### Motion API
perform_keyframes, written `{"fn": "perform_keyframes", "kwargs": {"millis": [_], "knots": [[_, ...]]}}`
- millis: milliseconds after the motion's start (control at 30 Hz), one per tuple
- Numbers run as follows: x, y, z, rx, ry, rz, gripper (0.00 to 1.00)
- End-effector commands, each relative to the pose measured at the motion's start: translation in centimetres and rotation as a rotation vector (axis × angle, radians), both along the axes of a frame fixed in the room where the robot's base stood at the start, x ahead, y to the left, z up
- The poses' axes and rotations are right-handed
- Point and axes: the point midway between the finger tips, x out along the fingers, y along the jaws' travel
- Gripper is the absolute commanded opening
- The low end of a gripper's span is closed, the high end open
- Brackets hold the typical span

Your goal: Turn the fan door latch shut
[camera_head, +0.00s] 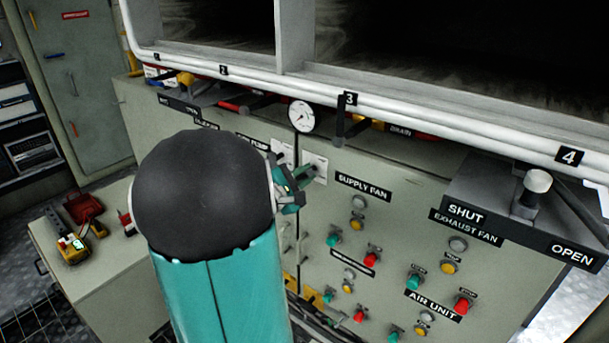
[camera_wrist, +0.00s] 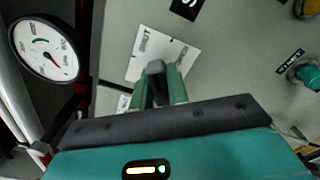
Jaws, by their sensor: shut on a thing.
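In the wrist view my gripper (camera_wrist: 155,82) has its two green fingers closed on a small dark grey latch handle (camera_wrist: 154,67). The handle stands in front of a white plate (camera_wrist: 176,58) on the grey panel. The plate has the word SHUT near its left side; lettering at its right is too small to read. In the head view my gripper (camera_head: 303,182) reaches the panel beside the white plates (camera_head: 317,160), left of the SUPPLY FAN label. My arm hides part of the panel there, and the handle's exact angle is hard to tell.
A round gauge (camera_head: 301,116) sits just above the plates and also shows at the left in the wrist view (camera_wrist: 44,48). A white pipe rail (camera_head: 400,107) runs above. An exhaust fan lever (camera_head: 533,192) stands at right. Buttons (camera_head: 372,258) cover the panel below.

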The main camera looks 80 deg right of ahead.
Motion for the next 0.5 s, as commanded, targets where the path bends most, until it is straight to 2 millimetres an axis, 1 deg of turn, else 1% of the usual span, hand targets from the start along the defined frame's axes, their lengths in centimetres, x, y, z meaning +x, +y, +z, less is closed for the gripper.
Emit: {"fn": "perform_keyframes", "kwargs": {"millis": [500], "knots": [[0.22, 0.02, -0.09, 0.196, 0.451, 0.006, 0.0]]}}
